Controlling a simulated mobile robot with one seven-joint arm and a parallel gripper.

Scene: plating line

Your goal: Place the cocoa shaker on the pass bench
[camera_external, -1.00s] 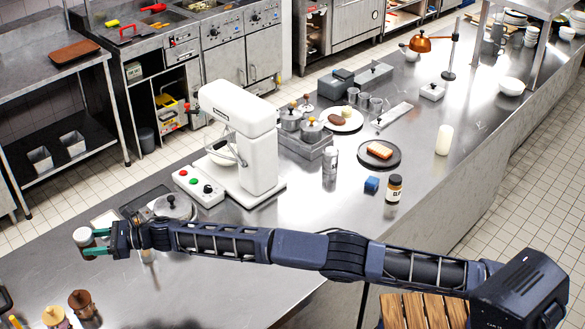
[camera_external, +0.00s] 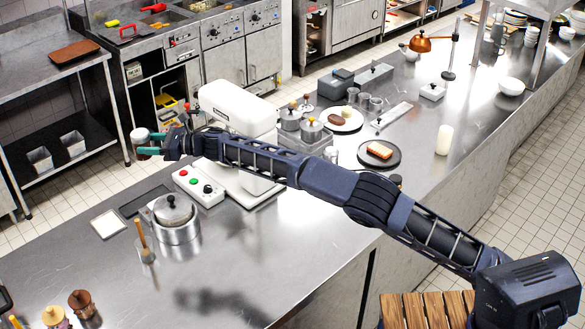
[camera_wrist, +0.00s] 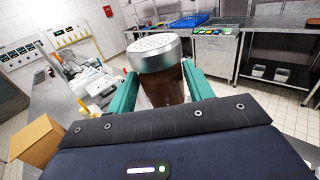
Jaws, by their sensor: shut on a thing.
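The cocoa shaker (camera_wrist: 155,52) has a silver perforated lid and a dark brown body. My gripper (camera_wrist: 162,88) is shut on it, with a green finger on each side. In the external view my gripper (camera_external: 152,145) holds the shaker (camera_external: 140,136) upright in the air, left of the white mixer. The fingers hide part of its body. A long steel bench (camera_external: 270,245) runs from the lower left to the upper right; no label shows which part is the pass bench.
The white mixer (camera_external: 232,105) stands under and behind my arm. A lidded pot (camera_external: 174,216) and a brush in a cup (camera_external: 146,250) are on the near bench. A dark plate with toast (camera_external: 379,153) and a white candle-like cylinder (camera_external: 444,139) stand farther right. Bare steel lies front centre.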

